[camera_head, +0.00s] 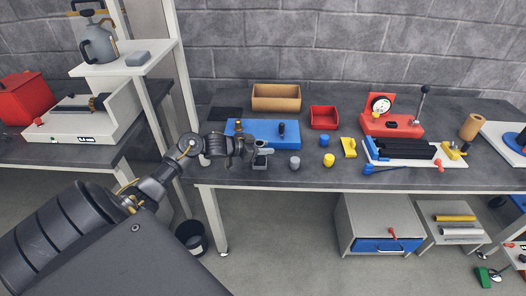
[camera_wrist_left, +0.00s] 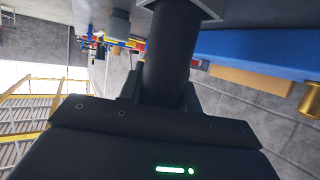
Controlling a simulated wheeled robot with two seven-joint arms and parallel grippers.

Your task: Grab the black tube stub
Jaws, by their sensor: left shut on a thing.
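The black tube stub (camera_wrist_left: 170,55) stands out between the fingers of my left gripper (camera_wrist_left: 160,95) in the left wrist view. The fingers are shut on it. Its far end meets a grey plate-like part, and I cannot tell whether it rests in or on that part. In the head view my left gripper (camera_head: 256,150) is at the front edge of the blue block on the bench, and the stub is mostly hidden there by the gripper. My right gripper is not in view.
The blue block (camera_head: 262,127) bears a dark upright peg (camera_head: 282,127). A grey cylinder (camera_head: 295,162), a yellow one (camera_head: 328,160) and a blue one (camera_head: 324,141) stand to the right. A tan bin (camera_head: 276,104) and a red bin (camera_head: 323,124) are behind.

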